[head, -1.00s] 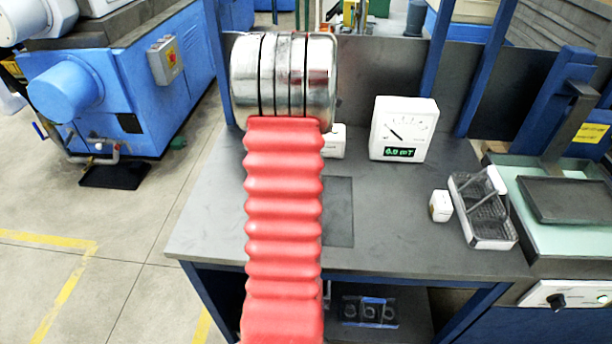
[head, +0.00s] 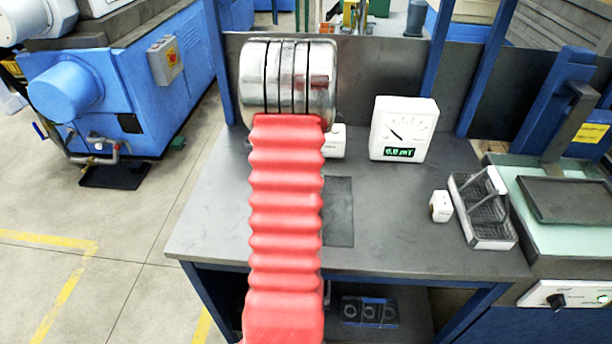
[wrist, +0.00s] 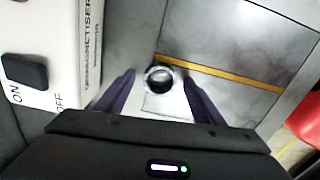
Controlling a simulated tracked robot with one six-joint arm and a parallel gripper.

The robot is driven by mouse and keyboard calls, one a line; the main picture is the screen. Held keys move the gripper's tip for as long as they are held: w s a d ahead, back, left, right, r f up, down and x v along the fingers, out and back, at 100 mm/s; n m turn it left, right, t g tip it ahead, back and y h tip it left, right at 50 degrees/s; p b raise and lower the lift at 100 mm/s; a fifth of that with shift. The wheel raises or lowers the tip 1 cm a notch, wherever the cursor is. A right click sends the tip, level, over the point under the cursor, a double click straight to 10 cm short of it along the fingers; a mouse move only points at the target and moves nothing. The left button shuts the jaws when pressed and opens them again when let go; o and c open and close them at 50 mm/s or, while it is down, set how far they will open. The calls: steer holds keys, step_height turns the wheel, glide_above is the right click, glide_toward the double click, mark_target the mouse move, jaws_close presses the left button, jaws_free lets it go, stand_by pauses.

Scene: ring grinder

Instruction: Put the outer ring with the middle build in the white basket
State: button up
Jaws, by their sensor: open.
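A small metal ring (wrist: 158,90) with a dark centre shows in the wrist view, at the near edge of a grey surface and above a white patch. My gripper (wrist: 159,77) is open, with one dark finger on each side of the ring in the picture. I cannot tell how far the ring lies beyond the fingertips, nor its build. In the head view my own arm hides the gripper and the ring. The white basket (head: 507,235), with a white handle and dark mesh, stands on the bench at the right.
A white demagnetiser box (wrist: 62,45) with a black switch is at left in the wrist view. A white meter (head: 402,128) stands at the bench's back, and a small white block (head: 440,206) beside the basket. The bench (head: 400,230) is clear in the middle.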

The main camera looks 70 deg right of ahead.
steer(key=shift+c, duration=0.6)
steer(key=c, duration=1.2)
steer(key=shift+r, duration=5.05)
